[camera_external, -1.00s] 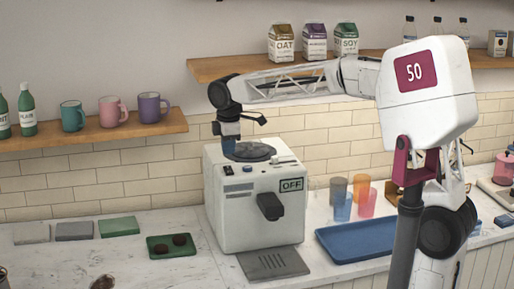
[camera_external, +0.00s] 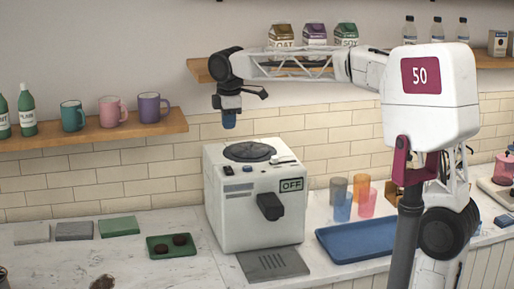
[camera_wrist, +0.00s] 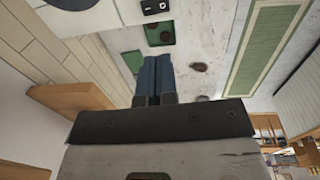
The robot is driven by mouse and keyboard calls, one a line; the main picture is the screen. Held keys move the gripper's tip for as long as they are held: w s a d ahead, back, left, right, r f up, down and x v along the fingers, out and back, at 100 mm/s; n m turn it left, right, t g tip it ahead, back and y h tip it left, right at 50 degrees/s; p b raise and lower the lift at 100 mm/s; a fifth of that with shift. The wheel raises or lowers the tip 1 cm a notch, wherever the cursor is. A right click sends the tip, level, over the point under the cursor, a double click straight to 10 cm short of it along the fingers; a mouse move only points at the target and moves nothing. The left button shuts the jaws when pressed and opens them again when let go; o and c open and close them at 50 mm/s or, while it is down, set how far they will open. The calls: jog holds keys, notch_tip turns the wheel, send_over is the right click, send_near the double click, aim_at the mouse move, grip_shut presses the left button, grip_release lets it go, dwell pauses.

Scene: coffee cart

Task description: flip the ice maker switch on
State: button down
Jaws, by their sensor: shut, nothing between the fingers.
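The ice maker (camera_external: 235,208) is a white box on the counter with a round dark lid on top, a black spout and an "OFF" label (camera_external: 291,185) on its front. Small controls (camera_external: 233,169) sit along its top front edge, including a blue one; which is the power switch I cannot tell. My gripper (camera_external: 229,121) hangs above the back left of the ice maker, clear of it, with its blue fingers pointing down, shut and empty. In the wrist view the blue fingers (camera_wrist: 155,75) are together, and part of the machine's top (camera_wrist: 75,15) shows at the upper left.
A wooden shelf with mugs (camera_external: 112,110) is left of my gripper. An upper shelf with cartons (camera_external: 317,36) is behind my arm. A blue tray (camera_external: 355,241) and coloured cups (camera_external: 367,204) stand right of the machine. A green tray (camera_external: 160,252) lies at its left.

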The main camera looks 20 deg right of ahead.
aim_at(227, 167)
jog(key=shift+w, duration=0.1)
jog(key=shift+w+t, duration=0.3)
jog(key=shift+w, duration=0.4)
jog(key=shift+f, duration=0.15)
jog(key=f, duration=0.4)
jog(key=w+f, duration=0.1)
jog(key=f, duration=0.4)
jog(key=w+f, duration=0.1)
jog(key=f, duration=0.3)
jog(key=shift+f, duration=0.3)
jog(key=shift+f, duration=0.1)
jog(key=shift+f+g, duration=0.15)
jog(key=shift+g, duration=0.25)
